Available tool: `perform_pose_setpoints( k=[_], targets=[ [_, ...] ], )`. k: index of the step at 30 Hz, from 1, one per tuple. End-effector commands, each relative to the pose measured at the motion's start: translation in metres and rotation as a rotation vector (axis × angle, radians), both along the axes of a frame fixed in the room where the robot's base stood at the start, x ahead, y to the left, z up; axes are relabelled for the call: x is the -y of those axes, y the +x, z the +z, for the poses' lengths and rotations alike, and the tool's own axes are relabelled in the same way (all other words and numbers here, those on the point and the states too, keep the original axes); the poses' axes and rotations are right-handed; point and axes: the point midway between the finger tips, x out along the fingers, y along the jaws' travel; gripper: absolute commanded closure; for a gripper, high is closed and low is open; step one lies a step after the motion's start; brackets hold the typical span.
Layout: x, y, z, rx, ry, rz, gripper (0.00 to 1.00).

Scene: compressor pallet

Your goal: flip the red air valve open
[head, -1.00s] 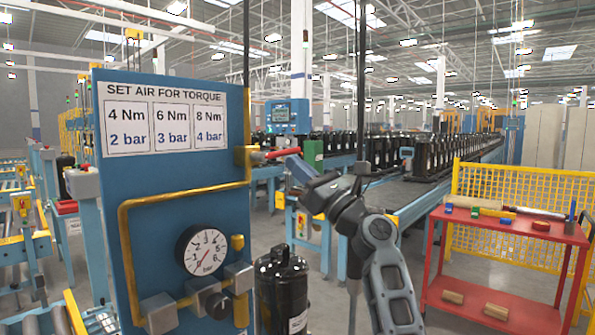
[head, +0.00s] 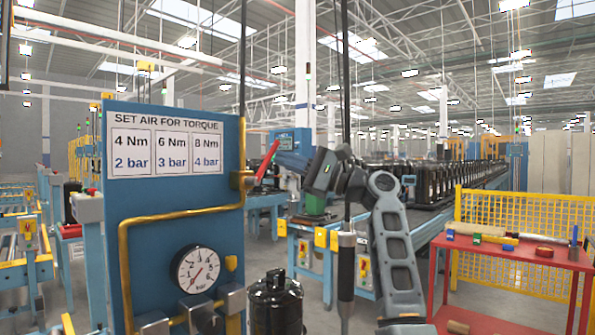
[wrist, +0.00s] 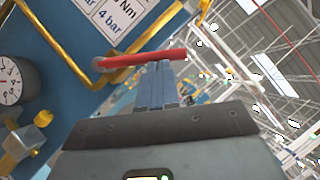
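The red valve lever (head: 267,162) slants steeply upward from its brass body (head: 243,180) at the right edge of the blue panel (head: 185,225). In the wrist view the lever (wrist: 150,58) runs across just beyond my fingertips. My gripper (head: 281,157) is beside the lever on its right. In the wrist view its blue-grey fingers (wrist: 164,68) lie close together with nothing between them, and their tips meet or nearly meet the lever; I cannot tell if they touch. The round pressure gauge (head: 197,269) is low on the panel; its needle is hard to read.
A sign (head: 165,145) on the panel pairs torques with bar settings. A black compressor (head: 276,303) stands right of the panel's lower part. A red cart (head: 510,262) with tools and a yellow mesh fence (head: 500,215) are at the right. A hanging tool (head: 346,265) is before my arm.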

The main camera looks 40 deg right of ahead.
Motion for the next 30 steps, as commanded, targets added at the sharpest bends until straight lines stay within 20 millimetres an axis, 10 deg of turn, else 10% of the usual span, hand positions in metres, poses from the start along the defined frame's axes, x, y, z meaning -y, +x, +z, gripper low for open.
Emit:
perform_pose_setpoints(
  k=[30],
  targets=[
    [-0.039, 0.004, 0.032, 0.020, -0.637, 0.000, 1.00]
  ],
)
